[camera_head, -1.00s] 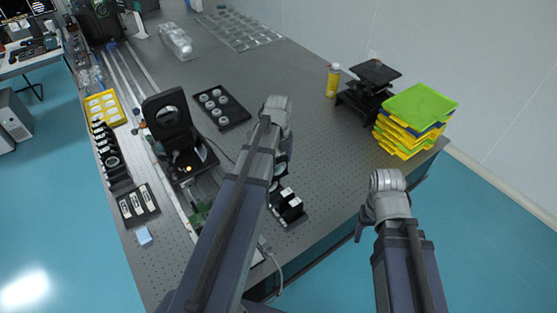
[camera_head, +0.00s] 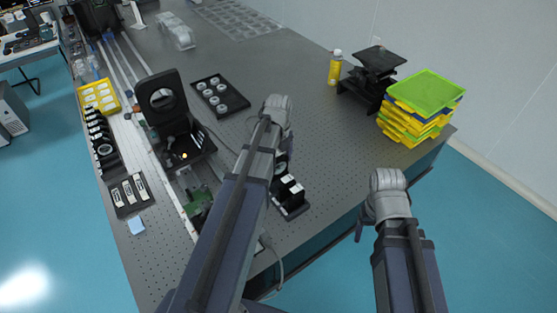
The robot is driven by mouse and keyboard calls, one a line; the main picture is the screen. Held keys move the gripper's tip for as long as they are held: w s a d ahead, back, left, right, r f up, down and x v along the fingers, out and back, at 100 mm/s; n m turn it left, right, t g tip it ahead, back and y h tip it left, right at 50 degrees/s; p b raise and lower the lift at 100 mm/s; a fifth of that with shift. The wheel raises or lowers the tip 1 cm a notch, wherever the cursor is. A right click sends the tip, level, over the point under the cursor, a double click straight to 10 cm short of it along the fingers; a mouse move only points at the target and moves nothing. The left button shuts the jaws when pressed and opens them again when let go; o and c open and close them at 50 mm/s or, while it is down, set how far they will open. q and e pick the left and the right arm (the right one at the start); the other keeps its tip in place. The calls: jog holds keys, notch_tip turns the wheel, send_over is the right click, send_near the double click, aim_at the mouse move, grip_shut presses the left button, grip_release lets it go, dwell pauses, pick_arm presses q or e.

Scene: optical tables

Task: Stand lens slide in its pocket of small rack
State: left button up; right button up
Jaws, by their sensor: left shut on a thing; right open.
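The small rack (camera_head: 292,207) is a black holder near the table's front edge, with several black slides with white tops standing in it. My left arm hides its left part. My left gripper (camera_head: 284,153) points down just behind that rack and is mostly hidden by its own forearm. It is shut on a dark slide with a round lens, the lens slide (camera_head: 281,168), of which only a small part shows. I cannot tell whether the slide touches the rack. My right gripper (camera_head: 361,230) is open and empty, off the table's front edge.
A black tray with round parts (camera_head: 220,97) lies behind the rack. A black optical mount (camera_head: 163,98) stands left of it. A yellow bottle (camera_head: 335,68), a black stand (camera_head: 375,70) and stacked yellow-green trays (camera_head: 428,93) stand at the right. The table between is clear.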

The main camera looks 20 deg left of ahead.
aim_at(279, 174)
pick_arm(q)
jog(key=shift+f+b, duration=3.7)
jog(key=shift+f, duration=0.3)
jog(key=shift+f, duration=0.2)
jog(key=o, duration=1.3)
jog(key=shift+c, duration=0.2)
jog(key=shift+r, duration=0.15)
jog(key=shift+r+p, duration=4.9)
jog(key=shift+r, duration=0.05)
jog(key=shift+d+f, duration=0.1)
jog(key=shift+f, duration=0.05)
